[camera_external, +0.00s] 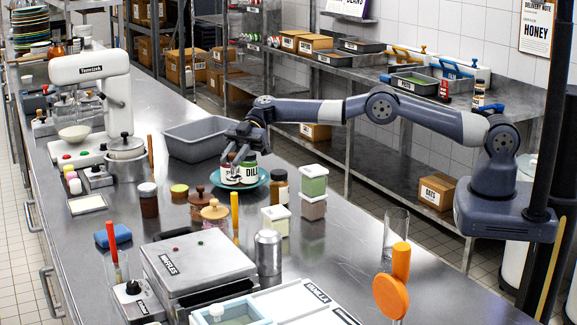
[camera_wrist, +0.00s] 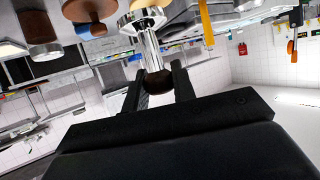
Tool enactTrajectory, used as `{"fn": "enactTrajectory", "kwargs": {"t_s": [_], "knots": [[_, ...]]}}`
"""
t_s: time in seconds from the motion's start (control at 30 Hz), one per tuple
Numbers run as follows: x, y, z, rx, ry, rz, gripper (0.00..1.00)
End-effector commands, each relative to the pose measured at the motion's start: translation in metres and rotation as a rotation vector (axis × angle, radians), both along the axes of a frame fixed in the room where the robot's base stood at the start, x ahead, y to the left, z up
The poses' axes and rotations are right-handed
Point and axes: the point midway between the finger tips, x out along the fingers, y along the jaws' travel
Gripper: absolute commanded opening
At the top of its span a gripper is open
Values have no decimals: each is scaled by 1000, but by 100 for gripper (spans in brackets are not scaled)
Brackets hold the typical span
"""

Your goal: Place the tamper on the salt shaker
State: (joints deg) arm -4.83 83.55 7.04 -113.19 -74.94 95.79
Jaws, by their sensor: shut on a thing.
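My gripper (camera_external: 236,154) is over the teal plate (camera_external: 262,182) in the external view. In the wrist view, my gripper (camera_wrist: 159,82) is shut on the dark rounded end of a thing with a shiny metal shaft, which I take for the tamper (camera_wrist: 149,45). In the external view the tamper is hard to make out against the fingers and jars. A silver cylinder with a domed top (camera_external: 268,252) stands upright on the counter, apart from my gripper. It may be the salt shaker, but no label is readable.
Labelled jars (camera_external: 249,172) stand on the plate below my gripper. A grey bin (camera_external: 195,138) is behind it. Wooden-topped jars (camera_external: 215,215), pale-lidded containers (camera_external: 313,180) and a waffle maker (camera_external: 198,262) crowd the counter in front. A clear glass (camera_external: 395,235) stands to the right.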

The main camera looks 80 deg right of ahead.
Motion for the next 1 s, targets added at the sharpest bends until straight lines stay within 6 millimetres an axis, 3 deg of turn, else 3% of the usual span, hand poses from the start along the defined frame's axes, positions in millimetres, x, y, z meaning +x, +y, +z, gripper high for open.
{"fn": "enactTrajectory", "kwargs": {"t_s": [0.03, 0.2, 0.5, 0.63, 0.8, 1.0], "knots": [[-6, 24, 13, 1, -1, 0, 2], [-28, 96, 42, 1, 0, -41, 2], [-93, 194, 77, 0, 0, -120, 2], [-124, 220, 85, 0, 2, -152, 2], [-154, 238, 89, 1, 3, -183, 2], [-166, 244, 79, 0, 6, -196, 2]]}}
